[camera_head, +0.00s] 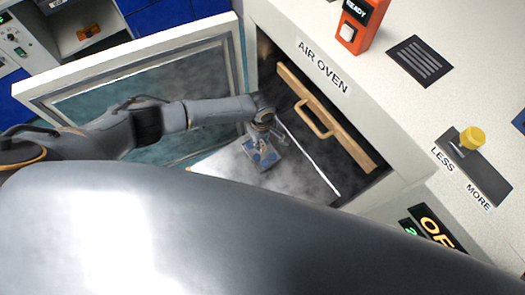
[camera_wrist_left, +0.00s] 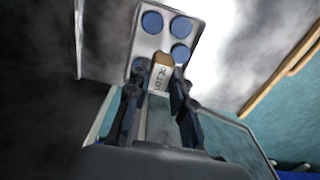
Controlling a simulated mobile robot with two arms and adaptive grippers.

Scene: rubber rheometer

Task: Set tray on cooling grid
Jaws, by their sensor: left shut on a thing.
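My left gripper (camera_head: 262,127) is shut on the small tray (camera_head: 262,156), holding it at the mouth of the air oven. In the left wrist view the tray (camera_wrist_left: 143,42) is a pale plate carrying several blue round pieces. The fingers of the left gripper (camera_wrist_left: 156,90) close around its tan, labelled tab (camera_wrist_left: 160,72). I cannot tell whether the tray touches the pale surface (camera_head: 232,163) below it. I cannot make out a cooling grid in either view. My right gripper is not in view.
The air oven (camera_head: 390,120) has its door (camera_head: 140,80) swung open to the left. A wooden bar with a handle (camera_head: 315,118) spans the oven opening, right of my gripper. A yellow knob (camera_head: 472,138) and an orange box (camera_head: 360,25) sit on the casing. My grey arm link hides the foreground.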

